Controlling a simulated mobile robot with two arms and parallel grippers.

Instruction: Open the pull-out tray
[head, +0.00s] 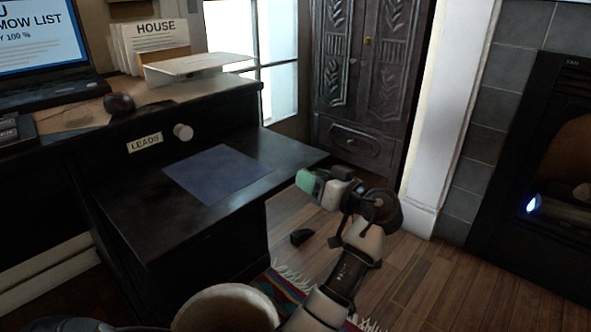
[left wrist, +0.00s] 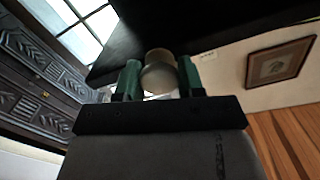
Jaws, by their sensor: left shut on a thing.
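The pull-out tray (head: 240,200) is a flat black board jutting out from the desk in the head view, with a dark blue sheet (head: 218,174) lying on it. My left gripper (head: 309,183) is at the tray's right-hand edge, its green fingertip showing there. In the left wrist view, its two green fingers (left wrist: 159,78) are shut on a pale round knob (left wrist: 160,72) under a black board. The hold itself is hidden in the head view. My right gripper is in neither view.
A drawer labelled LEADS (head: 145,143) with a pale knob (head: 183,131) sits behind the tray. A laptop (head: 50,80) and mouse (head: 119,104) stand on the desk. A carved cabinet (head: 370,75) stands behind. Wood floor (head: 430,285) is clear at right.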

